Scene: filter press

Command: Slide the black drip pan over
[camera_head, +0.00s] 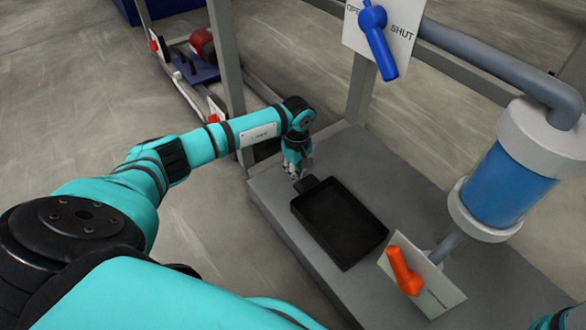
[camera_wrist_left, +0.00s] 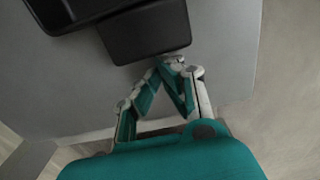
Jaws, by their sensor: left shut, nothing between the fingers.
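The black drip pan (camera_head: 341,222) is a shallow rectangular tray lying flat on the grey platform (camera_head: 277,206). A black tab (camera_head: 308,184) sticks out from its far-left end. My left gripper (camera_head: 297,175) is shut and empty, low over the platform at the tab's end. In the left wrist view, the fingertips (camera_wrist_left: 172,62) are right at the edge of the black tab (camera_wrist_left: 147,32), and part of the pan (camera_wrist_left: 70,10) shows at the top left. I cannot tell for sure whether they touch. My right gripper is not in view.
An orange handle (camera_head: 405,271) on a tilted white plate stands close to the pan's near-right end. A blue filter housing (camera_head: 505,185) with grey pipes is at the right. A blue lever (camera_head: 377,42) on an OPEN/SHUT plate and grey posts rise behind. Bare platform lies right of the pan.

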